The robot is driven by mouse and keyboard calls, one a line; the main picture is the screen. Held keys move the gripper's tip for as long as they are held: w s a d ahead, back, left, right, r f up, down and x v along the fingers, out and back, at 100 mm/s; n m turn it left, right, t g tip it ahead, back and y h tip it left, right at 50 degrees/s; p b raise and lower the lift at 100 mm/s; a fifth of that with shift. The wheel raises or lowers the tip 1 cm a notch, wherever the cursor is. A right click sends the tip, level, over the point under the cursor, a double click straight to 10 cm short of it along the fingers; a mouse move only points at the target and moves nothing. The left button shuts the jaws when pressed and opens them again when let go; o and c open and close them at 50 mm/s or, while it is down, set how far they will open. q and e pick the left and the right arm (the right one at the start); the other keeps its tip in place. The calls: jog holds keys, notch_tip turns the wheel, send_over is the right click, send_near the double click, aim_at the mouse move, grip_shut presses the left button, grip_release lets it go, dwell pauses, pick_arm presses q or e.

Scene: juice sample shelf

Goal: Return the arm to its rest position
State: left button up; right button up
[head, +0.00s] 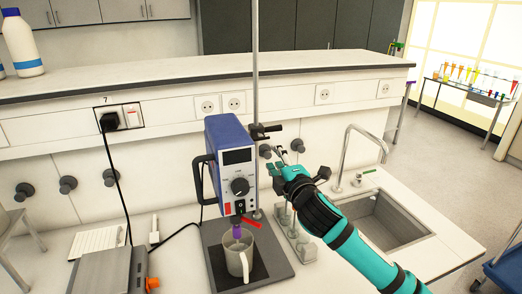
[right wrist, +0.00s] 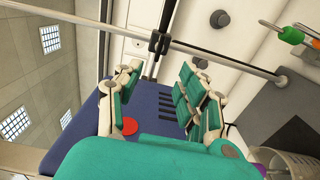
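My right arm (head: 355,250), teal and black, reaches in from the lower right in the head view. My right gripper (head: 281,162) is beside the right side of the blue stirrer device (head: 226,145). In the right wrist view the gripper (right wrist: 158,85) has its two fingers apart with nothing held between them. The blue device's casing (right wrist: 75,135) shows behind the fingers; I cannot tell whether they touch it. My left gripper is in neither view.
A metal rod (head: 255,80) with a clamp stands by the device. A grey mug (head: 238,258) sits below the stirrer on a dark plate. Small bottles (head: 303,246) stand near my arm. A sink (head: 380,222) with a tap is at right; a grey box (head: 105,270) is at left.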

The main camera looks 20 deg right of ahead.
jog(key=shift+f, duration=0.1)
jog(key=s+a+f+m+g, duration=0.1)
jog(key=s+f+m+g, duration=0.25)
jog(key=s+f, duration=0.45)
jog(key=s+a+f+m+g, duration=0.1)
jog(key=s+f+m+g, duration=0.3)
jog(key=f, duration=0.6)
jog(key=s+f+m+g, duration=0.2)
jog(key=s+f+m, duration=0.15)
jog(key=s, duration=0.55)
jog(key=s+f+m+g, duration=0.25)
jog(key=s+f, duration=0.25)
jog(key=s, duration=0.5)
jog(key=s+f+m+g, duration=0.3)
jog(key=s+f, duration=0.2)
jog(key=s, duration=0.4)
notch_tip(320, 180, down, 27)
jog(key=b, duration=0.4)
jog(key=s+d+f+g+b, duration=0.1)
jog(key=s+f+b, duration=0.1)
jog(key=s+f, duration=0.7)
jog(key=s+d+f+g+b, duration=0.1)
jog(key=s+f+b, duration=0.1)
jog(key=s+f, duration=0.6)
notch_tip(320, 180, down, 5)
jog(key=shift+s+d+f+n+h, duration=0.2)
jog(key=shift+s+d+n+h, duration=0.05)
jog(key=shift+s+n+h, duration=0.1)
